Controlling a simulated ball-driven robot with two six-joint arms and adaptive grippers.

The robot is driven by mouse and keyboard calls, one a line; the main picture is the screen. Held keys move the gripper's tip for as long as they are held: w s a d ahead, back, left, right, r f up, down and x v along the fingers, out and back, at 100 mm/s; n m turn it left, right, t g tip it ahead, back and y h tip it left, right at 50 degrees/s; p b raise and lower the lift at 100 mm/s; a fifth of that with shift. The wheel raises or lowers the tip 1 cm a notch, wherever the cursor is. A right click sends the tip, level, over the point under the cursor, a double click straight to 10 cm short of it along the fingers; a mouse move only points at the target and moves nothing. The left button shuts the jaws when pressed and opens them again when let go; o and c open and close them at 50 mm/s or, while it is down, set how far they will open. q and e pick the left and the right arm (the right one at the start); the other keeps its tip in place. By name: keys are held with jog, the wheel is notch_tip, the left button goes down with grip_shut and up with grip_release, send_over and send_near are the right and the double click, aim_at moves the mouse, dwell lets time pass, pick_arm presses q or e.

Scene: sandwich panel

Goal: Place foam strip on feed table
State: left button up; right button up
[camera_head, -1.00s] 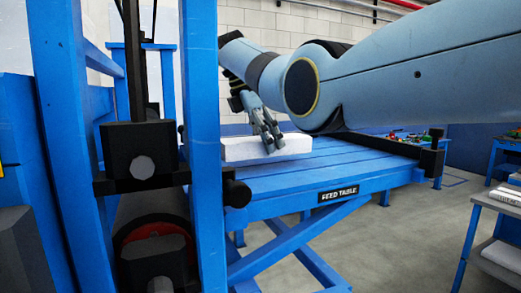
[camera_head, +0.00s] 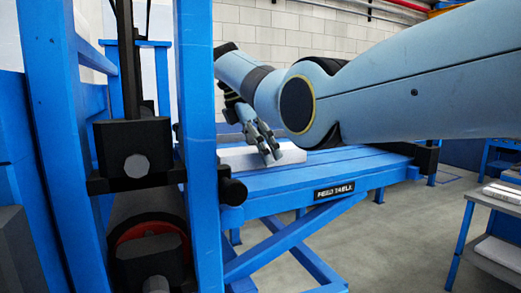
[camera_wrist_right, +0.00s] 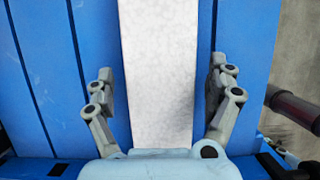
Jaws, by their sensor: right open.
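The white foam strip (camera_head: 237,158) lies on the blue slatted feed table (camera_head: 330,166), partly hidden in the head view by a blue post and my right arm. In the right wrist view the strip (camera_wrist_right: 160,60) runs lengthwise between the fingers, with a gap on each side. My right gripper (camera_head: 268,152) is open above the near end of the strip; it also shows in the right wrist view (camera_wrist_right: 162,95), with its fingers apart and not touching the strip. My left gripper is not in view.
A blue machine frame with a post (camera_head: 199,130) and black roller parts (camera_head: 133,150) stands at the left, close to the table's end. A grey shelf cart (camera_head: 490,225) stands at the right. The table's right part is bare.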

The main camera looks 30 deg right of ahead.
jog(key=shift+r, duration=0.3)
jog(key=b+v, duration=0.2)
jog(key=v, duration=0.9)
jog(key=shift+a+r, duration=0.25)
jog(key=shift+f, duration=0.1)
